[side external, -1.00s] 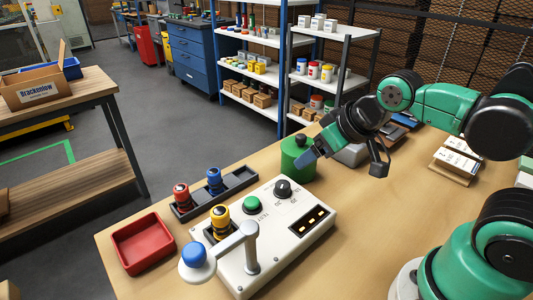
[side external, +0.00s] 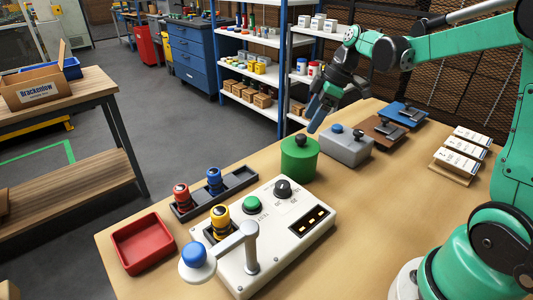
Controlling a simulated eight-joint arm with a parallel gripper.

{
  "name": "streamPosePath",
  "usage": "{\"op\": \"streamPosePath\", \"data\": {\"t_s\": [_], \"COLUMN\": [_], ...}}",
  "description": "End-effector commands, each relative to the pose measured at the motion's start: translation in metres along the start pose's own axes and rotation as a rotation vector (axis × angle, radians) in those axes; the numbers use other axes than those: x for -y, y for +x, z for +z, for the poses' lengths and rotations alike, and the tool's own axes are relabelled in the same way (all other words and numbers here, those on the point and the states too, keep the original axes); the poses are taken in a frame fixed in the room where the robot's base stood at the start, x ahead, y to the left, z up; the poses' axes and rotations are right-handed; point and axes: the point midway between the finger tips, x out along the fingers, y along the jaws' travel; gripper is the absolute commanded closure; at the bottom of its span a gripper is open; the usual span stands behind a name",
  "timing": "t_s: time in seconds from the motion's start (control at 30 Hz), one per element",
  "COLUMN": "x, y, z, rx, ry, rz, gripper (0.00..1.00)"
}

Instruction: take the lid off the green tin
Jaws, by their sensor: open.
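The green tin (side external: 300,161) stands upright on the wooden table behind the white control box. Its green lid (side external: 299,147) is on it, with a dark round knob (side external: 300,140) on top. My gripper (side external: 316,121) is open, above and slightly right of the tin in the picture. Its blue finger points down towards the knob, and I see no contact. The second finger is hard to make out.
The white control box (side external: 290,250) with a lever stands in front of the tin. A grey box (side external: 346,149) with a blue knob stands close on its right. A black rack (side external: 232,192) and a red tray (side external: 143,243) lie left. Bare table lies at front right.

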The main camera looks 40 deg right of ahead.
Motion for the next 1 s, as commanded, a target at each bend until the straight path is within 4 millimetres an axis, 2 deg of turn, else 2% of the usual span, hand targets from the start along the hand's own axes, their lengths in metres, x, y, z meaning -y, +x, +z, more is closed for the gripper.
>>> {"op": "streamPosePath", "data": {"t_s": [0.3, 0.63, 0.67, 0.8, 0.9, 1.0], "x": [0.001, 0.001, 0.001, 0.001, 0.001, 0.001], "y": [0.04, 0.046, 0.046, 0.045, 0.045, 0.045], "z": [-0.001, -0.001, -0.001, 0.0, 0.0, 0.0], "rx": [0.001, 0.001, 0.001, 0.001, 0.001, 0.001], "ry": [0.0, 0.001, 0.001, 0.002, 0.002, 0.002], "rz": [0.001, 0.002, 0.002, 0.002, 0.002, 0.002], "gripper": [0.29, 0.29, 0.35, 0.75, 1.0, 1.0]}}
